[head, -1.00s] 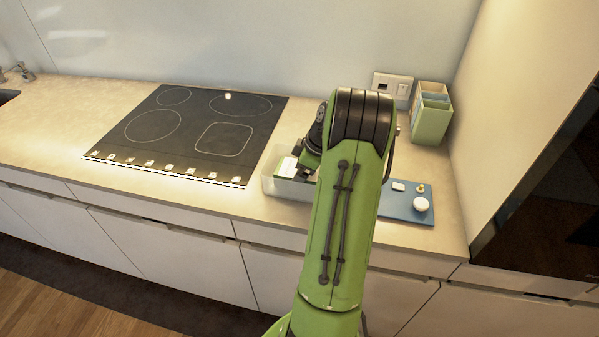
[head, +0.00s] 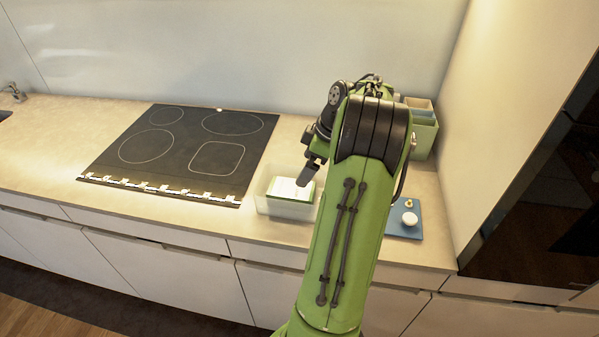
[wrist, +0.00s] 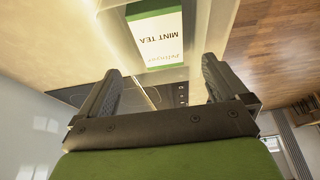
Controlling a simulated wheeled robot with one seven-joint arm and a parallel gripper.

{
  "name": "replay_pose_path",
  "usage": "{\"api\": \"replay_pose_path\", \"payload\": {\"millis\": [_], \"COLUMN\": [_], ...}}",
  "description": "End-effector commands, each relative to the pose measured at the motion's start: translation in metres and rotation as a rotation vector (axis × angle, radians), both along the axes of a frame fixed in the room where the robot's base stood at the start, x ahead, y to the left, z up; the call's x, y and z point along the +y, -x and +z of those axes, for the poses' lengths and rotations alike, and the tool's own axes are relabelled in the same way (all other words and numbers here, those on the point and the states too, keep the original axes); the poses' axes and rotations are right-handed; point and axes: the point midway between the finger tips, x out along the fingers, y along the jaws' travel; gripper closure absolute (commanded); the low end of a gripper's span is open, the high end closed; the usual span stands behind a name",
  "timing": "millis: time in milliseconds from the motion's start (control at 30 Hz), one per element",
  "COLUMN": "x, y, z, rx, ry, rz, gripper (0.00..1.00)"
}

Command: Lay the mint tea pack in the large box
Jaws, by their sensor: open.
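The mint tea pack (head: 286,189), white and green, lies inside the translucent large box (head: 268,207) on the counter right of the hob. In the wrist view the pack (wrist: 160,42) shows its "MINT TEA" label, apart from the fingers. My gripper (head: 306,172) is above the box, partly hidden by its own arm in the head view. In the wrist view its two fingers (wrist: 162,75) are spread with nothing between them. My arm hides part of the counter right of the box.
A black hob (head: 183,150) is left of the box. A blue board (head: 405,229) with small items lies to the right. A green open container (head: 424,137) stands at the back right near the wall. The counter left of the hob is clear.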

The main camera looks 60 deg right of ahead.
Motion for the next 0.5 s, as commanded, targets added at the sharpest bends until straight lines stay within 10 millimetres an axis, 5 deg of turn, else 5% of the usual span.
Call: {"api": "replay_pose_path", "payload": {"millis": [267, 367, 500], "x": [0.01, 0.056, 0.166], "y": [-0.007, -0.033, -0.056], "z": [0.01, 0.035, 0.076], "rx": [0.007, 0.035, 0.069], "ry": [0.005, 0.022, 0.061], "rz": [0.001, -0.014, -0.093], "gripper": [0.0, 0.0, 0.0]}}
